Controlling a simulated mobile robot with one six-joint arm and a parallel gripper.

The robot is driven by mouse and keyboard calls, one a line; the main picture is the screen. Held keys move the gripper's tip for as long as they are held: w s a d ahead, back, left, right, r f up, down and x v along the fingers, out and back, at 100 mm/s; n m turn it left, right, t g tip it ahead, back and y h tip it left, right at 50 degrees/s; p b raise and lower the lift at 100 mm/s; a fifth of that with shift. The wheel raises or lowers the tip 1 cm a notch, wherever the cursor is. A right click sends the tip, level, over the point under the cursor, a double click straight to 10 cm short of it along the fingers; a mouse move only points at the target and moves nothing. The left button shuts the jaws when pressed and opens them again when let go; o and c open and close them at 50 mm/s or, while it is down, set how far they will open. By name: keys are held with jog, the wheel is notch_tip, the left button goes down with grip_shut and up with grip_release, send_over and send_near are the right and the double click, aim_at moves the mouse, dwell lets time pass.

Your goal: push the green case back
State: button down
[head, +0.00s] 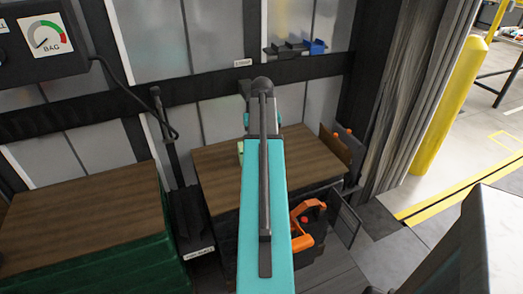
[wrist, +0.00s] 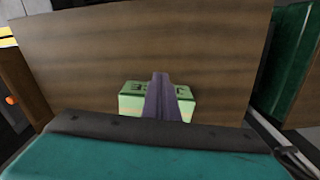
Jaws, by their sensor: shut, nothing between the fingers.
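The green case (wrist: 131,104) is a light green box with dark marks on top, on a brown wooden top (wrist: 80,65) in the wrist view. My gripper (wrist: 161,76) is shut and empty; its grey-purple fingers cover the middle of the case. I cannot tell whether they touch it. In the head view, only a small pale green bit (head: 240,148) shows at the left edge of my teal arm, on the wooden top (head: 212,166). My arm hides the rest, and my fingers are not clearly visible there.
A second wooden top (head: 85,210) on a green stack stands at the left. An orange-handled item (head: 305,220) sits below the middle top's right side. A gauge box (head: 42,40) hangs at upper left. A yellow post (head: 450,95) stands at right. The top around the case looks bare.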

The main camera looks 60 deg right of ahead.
notch_tip(320, 180, down, 9)
jog(key=shift+r+p, duration=0.15)
jog(key=shift+p, duration=0.3)
jog(key=shift+f, duration=0.35)
jog(key=shift+w+d+r+p, duration=0.1)
jog(key=shift+w+d+p, duration=0.35)
jog(key=shift+w+d, duration=0.95)
jog(key=shift+d, duration=0.2)
jog(key=shift+w+d+p, duration=0.35)
jog(key=shift+w+d, duration=1.75)
jog(key=shift+d, duration=0.3)
jog(key=shift+a, duration=0.1)
jog(key=shift+s+a+p, duration=0.3)
jog(key=shift+s+a, duration=0.9)
jog(key=shift+a, duration=0.25)
jog(key=shift+s+a+r, duration=0.1)
jog(key=shift+s+a, duration=0.05)
jog(key=shift+r+b, duration=0.75)
jog(key=shift+r, duration=4.15)
